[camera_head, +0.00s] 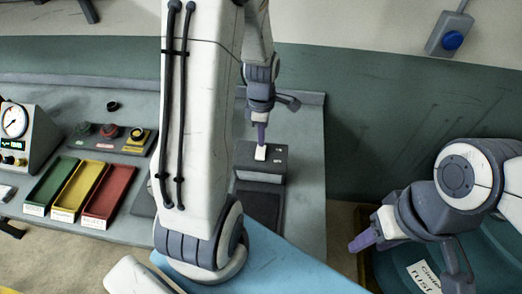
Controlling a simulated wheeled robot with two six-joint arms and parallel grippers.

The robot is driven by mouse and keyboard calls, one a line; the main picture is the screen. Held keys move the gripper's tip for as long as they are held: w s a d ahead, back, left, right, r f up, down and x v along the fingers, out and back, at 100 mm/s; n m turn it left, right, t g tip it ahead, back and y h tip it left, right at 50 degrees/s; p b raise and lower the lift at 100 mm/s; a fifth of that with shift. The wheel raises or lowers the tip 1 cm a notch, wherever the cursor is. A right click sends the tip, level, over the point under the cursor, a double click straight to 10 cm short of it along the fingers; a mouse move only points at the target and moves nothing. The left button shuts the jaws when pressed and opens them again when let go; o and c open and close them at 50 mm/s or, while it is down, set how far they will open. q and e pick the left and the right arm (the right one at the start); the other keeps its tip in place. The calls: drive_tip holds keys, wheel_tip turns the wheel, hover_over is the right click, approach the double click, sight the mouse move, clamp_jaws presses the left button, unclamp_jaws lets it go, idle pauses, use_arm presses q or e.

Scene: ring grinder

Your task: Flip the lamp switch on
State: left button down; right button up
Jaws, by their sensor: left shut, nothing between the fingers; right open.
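A dark switch box (272,170) stands on the grey workbench, with a white rocker switch (260,153) on its top and small pale markings beside it. My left gripper (261,137) points down from above with its purple fingers shut and empty. Its fingertips are at the far end of the white switch and look to be touching it or just above it; I cannot tell which. I cannot tell which way the switch is set. My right gripper (363,240) is open and empty at the right, away from the box. No lamp is recognisable in view.
Green (52,183), yellow (79,190) and red (109,195) trays lie on the bench at left, near a gauge box (28,133) and a button panel (110,138). A blue wall button (452,40) is at upper right. My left arm hides the bench middle.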

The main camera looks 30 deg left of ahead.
use_arm(q)
drive_tip(key=shift+f+b, duration=0.7)
drive_tip(key=shift+f, duration=0.25)
idle(0.3)
wheel_tip(320, 180, up, 7)
drive_tip(key=p, duration=0.6)
drive_tip(key=shift+r+p, duration=0.1)
drive_tip(key=shift+p, duration=0.2)
idle(0.4)
